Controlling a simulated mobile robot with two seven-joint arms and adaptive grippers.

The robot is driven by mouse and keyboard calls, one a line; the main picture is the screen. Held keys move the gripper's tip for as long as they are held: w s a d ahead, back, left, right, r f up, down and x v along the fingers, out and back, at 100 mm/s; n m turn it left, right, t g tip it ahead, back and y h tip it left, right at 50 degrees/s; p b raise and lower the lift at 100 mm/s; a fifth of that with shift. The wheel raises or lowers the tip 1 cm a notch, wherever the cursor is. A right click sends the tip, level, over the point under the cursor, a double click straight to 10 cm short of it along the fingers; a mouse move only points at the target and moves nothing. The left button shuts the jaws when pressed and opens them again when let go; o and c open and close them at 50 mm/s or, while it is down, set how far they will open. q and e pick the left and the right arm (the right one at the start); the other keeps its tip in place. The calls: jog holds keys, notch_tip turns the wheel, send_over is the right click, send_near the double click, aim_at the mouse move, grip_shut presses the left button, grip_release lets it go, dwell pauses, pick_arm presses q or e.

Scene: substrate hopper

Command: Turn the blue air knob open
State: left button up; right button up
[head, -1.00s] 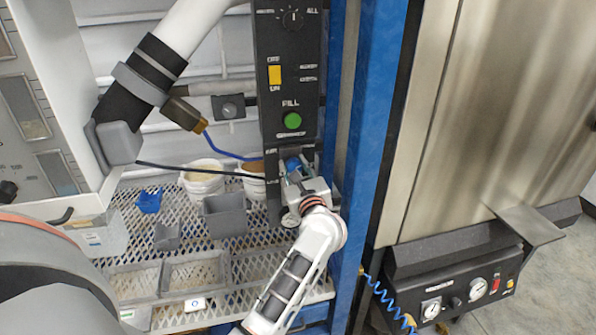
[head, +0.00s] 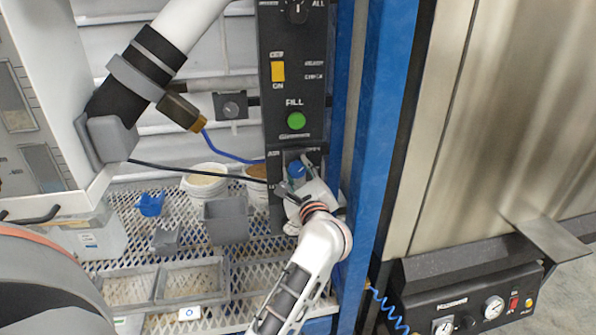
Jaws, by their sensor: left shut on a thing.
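The blue air knob (head: 296,171) sits on the lower part of the black control panel (head: 292,95), under the green FILL button. My left gripper (head: 298,180) is at the knob, shut on it, with its white body partly covering the panel's lower end. The gripper's fingers are small and partly hidden by its own wrist. The knob's exact turn angle cannot be read. My right gripper is not in the view.
A yellow switch (head: 278,71) and the green button (head: 296,121) are above the knob. White tubs (head: 203,184) and grey bins (head: 226,220) stand on the mesh shelf at left. A blue post (head: 380,130) rises close on the right.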

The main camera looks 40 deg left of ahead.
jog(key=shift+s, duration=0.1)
pick_arm(q)
jog(key=o, duration=0.9)
jog(key=shift+o, duration=1.1)
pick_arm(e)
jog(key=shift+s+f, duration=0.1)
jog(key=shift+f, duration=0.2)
pick_arm(q)
jog(key=shift+d, duration=0.15)
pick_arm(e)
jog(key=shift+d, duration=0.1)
pick_arm(q)
jog(key=v, duration=0.7)
jog(key=shift+s, duration=0.2)
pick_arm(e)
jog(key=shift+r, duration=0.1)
